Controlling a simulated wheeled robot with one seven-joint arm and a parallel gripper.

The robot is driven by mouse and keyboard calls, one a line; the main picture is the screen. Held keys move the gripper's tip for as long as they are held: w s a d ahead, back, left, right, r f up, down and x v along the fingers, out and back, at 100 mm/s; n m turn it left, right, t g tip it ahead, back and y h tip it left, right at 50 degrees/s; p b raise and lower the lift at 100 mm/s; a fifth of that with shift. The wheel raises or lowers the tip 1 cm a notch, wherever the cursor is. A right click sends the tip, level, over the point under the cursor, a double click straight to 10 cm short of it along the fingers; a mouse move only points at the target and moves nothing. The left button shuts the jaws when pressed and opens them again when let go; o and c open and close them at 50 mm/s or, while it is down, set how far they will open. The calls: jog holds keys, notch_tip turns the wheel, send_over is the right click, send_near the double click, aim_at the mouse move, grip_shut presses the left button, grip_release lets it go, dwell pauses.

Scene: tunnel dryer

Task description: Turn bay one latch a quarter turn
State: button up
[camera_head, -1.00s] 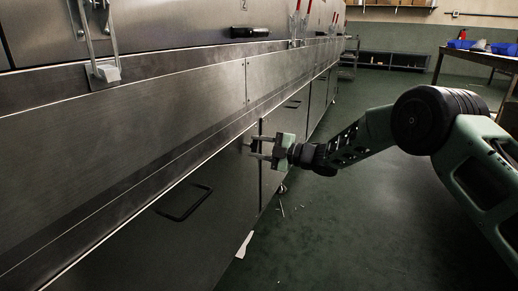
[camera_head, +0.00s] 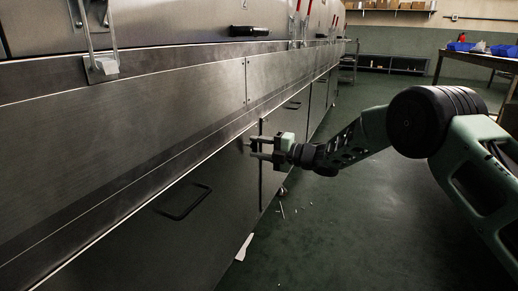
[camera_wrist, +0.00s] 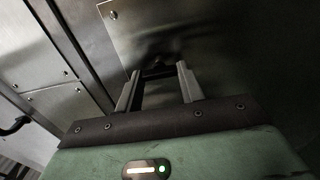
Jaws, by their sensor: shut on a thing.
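My gripper (camera_head: 257,148) reaches the lower front panel of the long steel dryer (camera_head: 130,135), near the dark vertical gap between two lower doors. Its fingers point left into the panel in the head view. In the wrist view my gripper (camera_wrist: 158,72) has its two grey fingertips closed about a small dark latch (camera_wrist: 158,61) on the steel face. The latch is mostly in shadow and partly hidden by the fingertips, so its exact angle cannot be told. In the head view the latch is too small and dark to make out.
Lower doors carry black bar handles, one nearer (camera_head: 185,203) and one farther (camera_head: 292,104). A table (camera_head: 490,58) with blue bins stands at the back right. Floor right of the dryer is mostly clear.

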jog(key=o, duration=1)
jog(key=p+v, duration=0.7)
jog(key=v, duration=1)
jog(key=shift+d, duration=0.2)
